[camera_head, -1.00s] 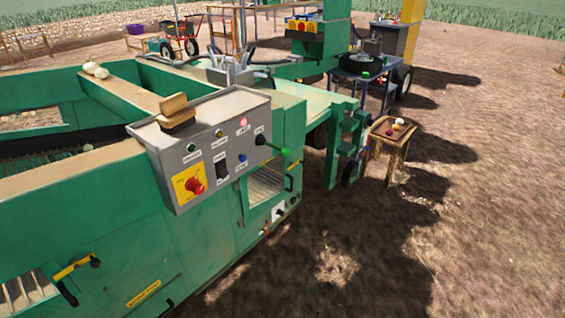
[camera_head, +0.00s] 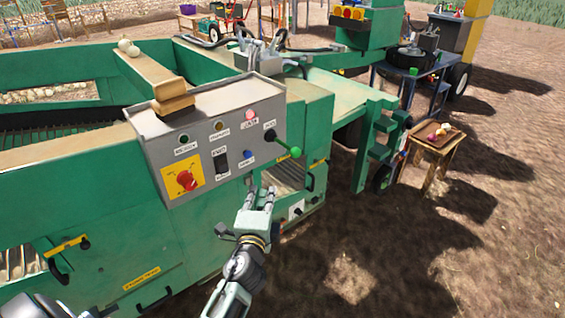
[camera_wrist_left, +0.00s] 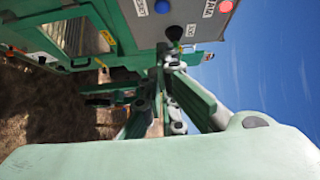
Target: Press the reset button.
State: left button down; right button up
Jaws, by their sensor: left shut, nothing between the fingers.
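The grey control panel (camera_head: 215,140) is fixed on the green machine. A small blue button (camera_head: 247,156) sits low on the panel, and its label seems to read RESET. In the left wrist view the blue button (camera_wrist_left: 162,6) shows at the top edge. My left gripper (camera_head: 262,190) is below the panel's lower edge, a little right of and below the blue button. Its fingers are shut and empty, pointing up toward the panel. In the left wrist view the closed fingers (camera_wrist_left: 170,58) are apart from the button. My right gripper is not in view.
A red knob on a yellow plate (camera_head: 186,180), a black switch (camera_head: 221,162), a lit red lamp (camera_head: 250,115) and a green-knobbed lever (camera_head: 295,152) surround the button.

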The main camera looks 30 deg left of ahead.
aim_at(247, 154)
pick_arm(q)
jog(key=s+a+x, duration=0.1)
jog(key=a+x, duration=0.2)
jog(key=x, duration=0.9)
jog(key=shift+w+r+b, duration=0.25)
jog(key=shift+b, duration=0.15)
jog(key=shift+a, duration=0.1)
jog(key=shift+w+a+r, duration=0.15)
jog(key=shift+a, duration=0.35)
jog(key=shift+w+a+r, duration=0.1)
jog(key=shift+w+a, duration=0.05)
jog(key=shift+a, duration=0.35)
